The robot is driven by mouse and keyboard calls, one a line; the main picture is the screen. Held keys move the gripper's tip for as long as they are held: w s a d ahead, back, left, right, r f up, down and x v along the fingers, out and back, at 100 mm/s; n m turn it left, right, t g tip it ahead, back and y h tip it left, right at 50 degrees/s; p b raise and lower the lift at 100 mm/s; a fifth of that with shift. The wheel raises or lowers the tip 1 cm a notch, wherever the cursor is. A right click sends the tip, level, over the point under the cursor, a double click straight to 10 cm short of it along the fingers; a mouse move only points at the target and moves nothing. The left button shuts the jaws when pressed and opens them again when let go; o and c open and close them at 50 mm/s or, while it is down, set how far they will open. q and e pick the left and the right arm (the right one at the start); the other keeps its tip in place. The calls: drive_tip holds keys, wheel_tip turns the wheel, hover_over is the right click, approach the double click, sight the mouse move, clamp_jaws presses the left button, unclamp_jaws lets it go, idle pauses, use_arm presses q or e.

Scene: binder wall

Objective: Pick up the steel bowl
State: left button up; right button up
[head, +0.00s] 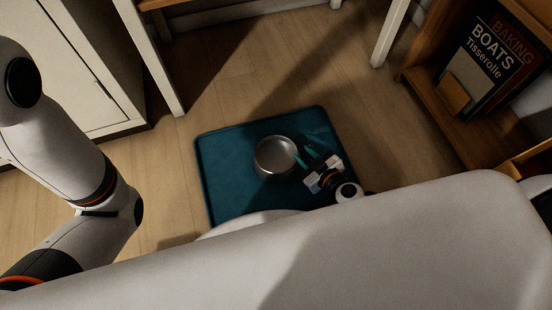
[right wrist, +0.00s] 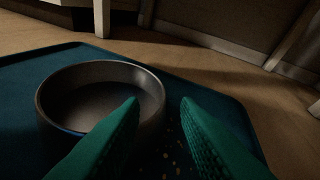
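The steel bowl (head: 275,157) stands upright on a dark teal mat (head: 225,190) on the floor. My right gripper (head: 305,157) is at the bowl's right side in the head view, with its green fingers pointing toward it. In the right wrist view the fingers (right wrist: 161,100) are spread apart. The left finger overlaps the bowl (right wrist: 60,118) in the picture, and the bowl's right rim shows between the fingertips. I cannot tell whether a finger touches the bowl. My left arm shows at the left of the head view, but its gripper is not visible.
A wooden shelf (head: 468,125) with books (head: 490,60) stands at the right. A white cabinet (head: 75,70) stands at the left. White table legs (head: 150,55) rise behind the mat. Small brown specks (right wrist: 170,152) show between the fingers. Wooden floor (head: 215,85) behind the mat is clear.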

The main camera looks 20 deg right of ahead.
sight(293, 146)
drive_tip(key=b+x, duration=0.1)
drive_tip(key=x, duration=0.5)
drive_tip(key=shift+w+f, duration=0.2)
drive_tip(key=shift+w, duration=0.15)
clamp_jaws()
